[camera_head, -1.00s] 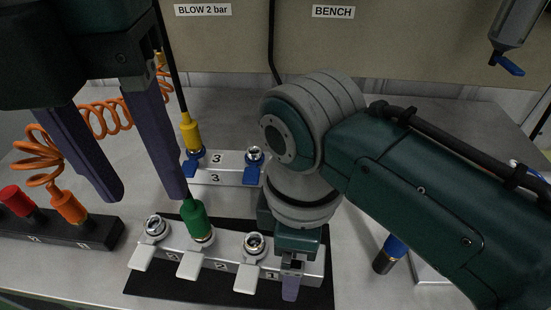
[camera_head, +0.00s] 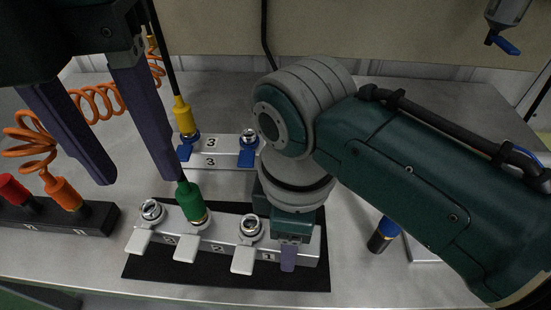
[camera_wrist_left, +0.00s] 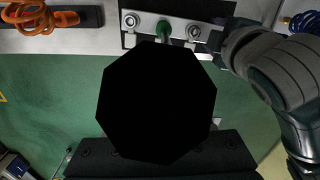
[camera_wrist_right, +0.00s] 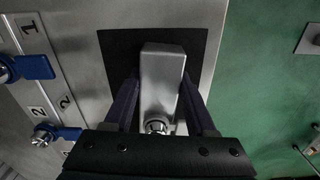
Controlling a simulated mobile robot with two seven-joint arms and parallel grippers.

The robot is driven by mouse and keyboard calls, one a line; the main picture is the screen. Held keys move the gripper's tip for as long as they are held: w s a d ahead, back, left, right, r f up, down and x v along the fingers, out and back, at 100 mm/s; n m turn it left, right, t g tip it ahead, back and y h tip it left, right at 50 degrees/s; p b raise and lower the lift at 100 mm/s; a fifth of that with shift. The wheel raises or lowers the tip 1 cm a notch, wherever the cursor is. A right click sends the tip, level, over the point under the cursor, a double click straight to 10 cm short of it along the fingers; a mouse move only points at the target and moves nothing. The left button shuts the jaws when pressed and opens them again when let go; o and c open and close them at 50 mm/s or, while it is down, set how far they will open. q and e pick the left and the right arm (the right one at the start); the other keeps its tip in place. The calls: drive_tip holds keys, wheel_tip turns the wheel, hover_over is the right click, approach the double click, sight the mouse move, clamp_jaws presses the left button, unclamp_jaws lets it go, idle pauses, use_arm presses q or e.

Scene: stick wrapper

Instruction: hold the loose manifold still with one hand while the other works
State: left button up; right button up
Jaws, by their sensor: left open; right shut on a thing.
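The loose manifold (camera_head: 228,236) is a pale metal block with several ports and white levers, lying on a black mat (camera_head: 180,270). A green connector (camera_head: 190,200) with a dark hose stands on its middle port. My right gripper (camera_head: 288,254) is shut on the manifold's right end. In the right wrist view, its fingers (camera_wrist_right: 161,108) lie on both sides of the manifold (camera_wrist_right: 162,70). My left gripper (camera_head: 138,180) is open and empty, behind and above the manifold's left part. In the left wrist view, a black shape hides the middle.
A rear manifold (camera_head: 220,158) with blue levers carries a yellow connector (camera_head: 182,115). A dark block (camera_head: 55,222) at left holds red and orange connectors, with a coiled orange hose (camera_head: 30,140). A blue-topped cylinder (camera_head: 384,235) stands at right. Bare table lies between.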

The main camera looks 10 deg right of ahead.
clamp_jaws()
use_arm(q)
drive_tip(key=c, duration=0.4)
drive_tip(key=shift+n, duration=0.9)
drive_tip(key=c, duration=0.3)
drive_tip(key=shift+n, duration=0.9)
clamp_jaws()
drive_tip(key=n, duration=1.2)
drive_tip(key=shift+r+n, duration=0.35)
drive_tip(key=shift+n, duration=0.05)
